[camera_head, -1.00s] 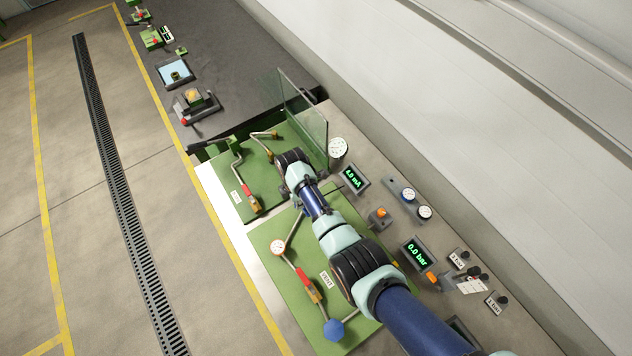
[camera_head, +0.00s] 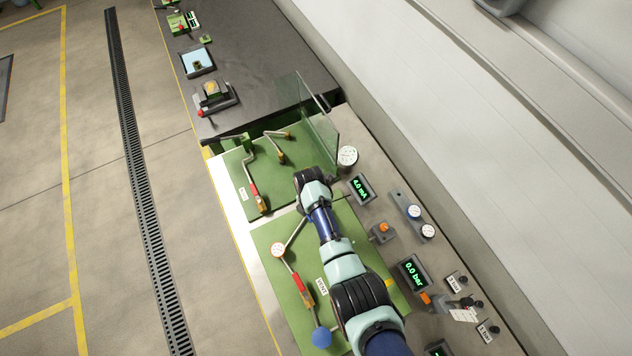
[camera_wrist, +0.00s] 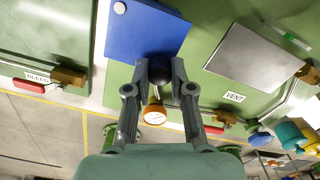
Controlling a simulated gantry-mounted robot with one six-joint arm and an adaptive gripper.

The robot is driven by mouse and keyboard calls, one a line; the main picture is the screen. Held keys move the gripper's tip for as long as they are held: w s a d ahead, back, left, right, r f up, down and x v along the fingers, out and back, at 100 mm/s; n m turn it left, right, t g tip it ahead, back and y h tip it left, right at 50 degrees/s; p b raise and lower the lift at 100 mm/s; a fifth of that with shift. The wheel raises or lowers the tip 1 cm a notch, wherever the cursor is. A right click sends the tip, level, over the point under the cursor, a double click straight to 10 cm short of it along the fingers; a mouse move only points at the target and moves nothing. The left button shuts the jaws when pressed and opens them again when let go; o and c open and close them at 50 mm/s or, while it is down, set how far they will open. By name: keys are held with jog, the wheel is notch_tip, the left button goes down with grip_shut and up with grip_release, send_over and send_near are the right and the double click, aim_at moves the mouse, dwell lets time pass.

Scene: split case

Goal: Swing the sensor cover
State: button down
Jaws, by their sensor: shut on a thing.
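A blue plate (camera_wrist: 140,32) fills the top middle of the wrist view, with a pale round fixing (camera_wrist: 119,8) at its upper left corner. It looks like the sensor cover. A black round knob (camera_wrist: 160,72) sits at its lower edge. My gripper (camera_wrist: 160,78) is shut on this knob, one finger on each side. A bare grey metal plate (camera_wrist: 252,60) lies to the right of the blue plate. In the head view my arm hides the cover and the knob; the wrist end is over the gap between the two green panels.
A clear upright screen (camera_head: 318,135) stands beside the far green panel (camera_head: 238,180). Displays and gauges line the right side.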

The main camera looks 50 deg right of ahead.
dwell(0.3)
jog(key=c, duration=1)
grip_release()
jog(key=shift+r, duration=0.1)
notch_tip(320, 180, up, 12)
